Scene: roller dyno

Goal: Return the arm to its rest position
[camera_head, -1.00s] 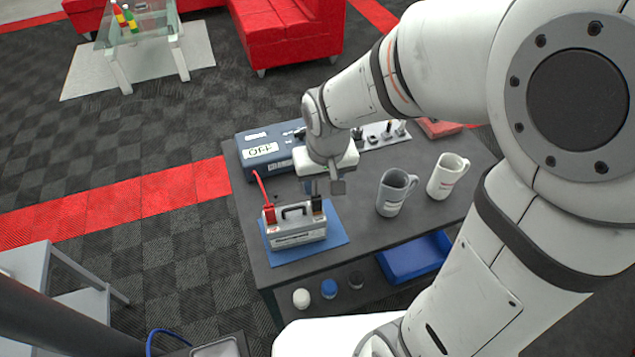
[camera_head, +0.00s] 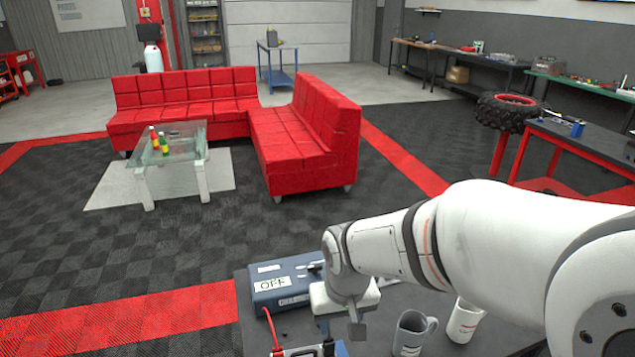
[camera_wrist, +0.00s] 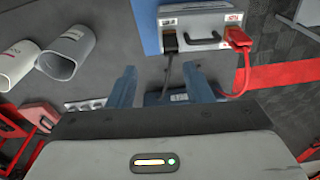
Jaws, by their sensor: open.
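My gripper (camera_head: 357,332) hangs over the dark table, just right of the blue box marked OFF (camera_head: 270,284). In the wrist view my gripper (camera_wrist: 163,88) has its two blue-grey fingers spread apart with nothing held between them. The silver battery (camera_wrist: 197,28) lies beyond the fingertips, with a black clamp (camera_wrist: 169,40) and a red clamp (camera_wrist: 238,36) on it. In the head view only the battery's top edge shows at the bottom of the picture. My arm reaches in from the right and hides part of the table.
A grey mug (camera_head: 410,338) and a white mug (camera_head: 465,322) stand on the table to the right of my gripper. Red sofas (camera_head: 290,150) and a glass table (camera_head: 170,150) stand further back. Open chequered floor (camera_head: 150,250) lies left of the table.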

